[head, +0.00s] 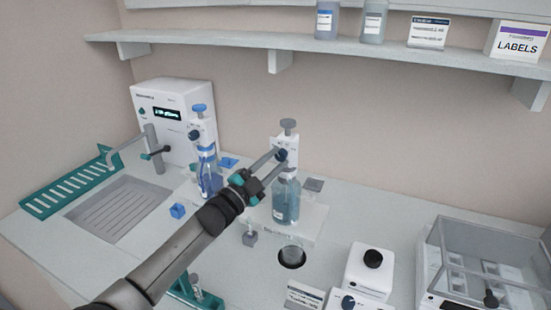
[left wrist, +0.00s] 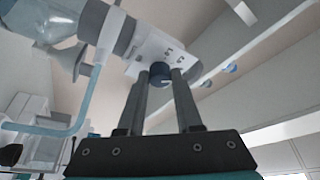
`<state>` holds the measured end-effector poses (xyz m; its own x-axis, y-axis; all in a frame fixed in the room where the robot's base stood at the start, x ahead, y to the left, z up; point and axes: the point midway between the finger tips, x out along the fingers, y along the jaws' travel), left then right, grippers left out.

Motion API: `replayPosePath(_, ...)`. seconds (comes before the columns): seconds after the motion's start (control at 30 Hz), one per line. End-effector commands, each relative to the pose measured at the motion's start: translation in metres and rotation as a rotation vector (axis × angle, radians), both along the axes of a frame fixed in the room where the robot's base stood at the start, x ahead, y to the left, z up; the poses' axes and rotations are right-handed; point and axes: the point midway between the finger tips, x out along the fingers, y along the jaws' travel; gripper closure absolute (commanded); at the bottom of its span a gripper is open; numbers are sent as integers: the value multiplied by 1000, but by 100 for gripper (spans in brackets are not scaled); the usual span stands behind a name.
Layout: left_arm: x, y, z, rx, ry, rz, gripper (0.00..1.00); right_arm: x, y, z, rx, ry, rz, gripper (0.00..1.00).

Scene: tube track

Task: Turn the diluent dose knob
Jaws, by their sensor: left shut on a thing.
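The diluent dose knob is a small dark blue knob (head: 282,155) on the white dispenser head (head: 285,140) of the right-hand bottle (head: 286,200). My left gripper (head: 278,156) reaches up from the left with its fingertips at the knob. In the left wrist view the two fingers (left wrist: 160,80) sit on either side of the knob (left wrist: 159,73), shut on it. The bottle stands upright on a white base. Small markings on the dispenser head show beside the knob but are too small to read. My right gripper is not in view.
A second dispenser bottle (head: 208,175) with a blue top stands to the left, near a white machine (head: 172,120). A beaker (head: 292,256), a white device with a black knob (head: 369,268) and a clear-lidded box (head: 490,255) stand right and front. A shelf (head: 350,52) runs above.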

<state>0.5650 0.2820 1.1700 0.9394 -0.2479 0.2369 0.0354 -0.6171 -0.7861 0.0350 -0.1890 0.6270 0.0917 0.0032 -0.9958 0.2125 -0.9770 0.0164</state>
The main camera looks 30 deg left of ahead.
Motion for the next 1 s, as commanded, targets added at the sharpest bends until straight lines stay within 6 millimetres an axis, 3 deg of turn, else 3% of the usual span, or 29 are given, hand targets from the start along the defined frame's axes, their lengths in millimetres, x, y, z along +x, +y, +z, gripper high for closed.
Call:
replayPosePath(0.4,0,1,1,200,14,1,100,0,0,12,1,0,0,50)
replayPosePath(0.97,0,1,1,231,16,1,100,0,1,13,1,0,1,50)
replayPosePath(1.0,0,2,1,231,16,1,65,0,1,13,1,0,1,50)
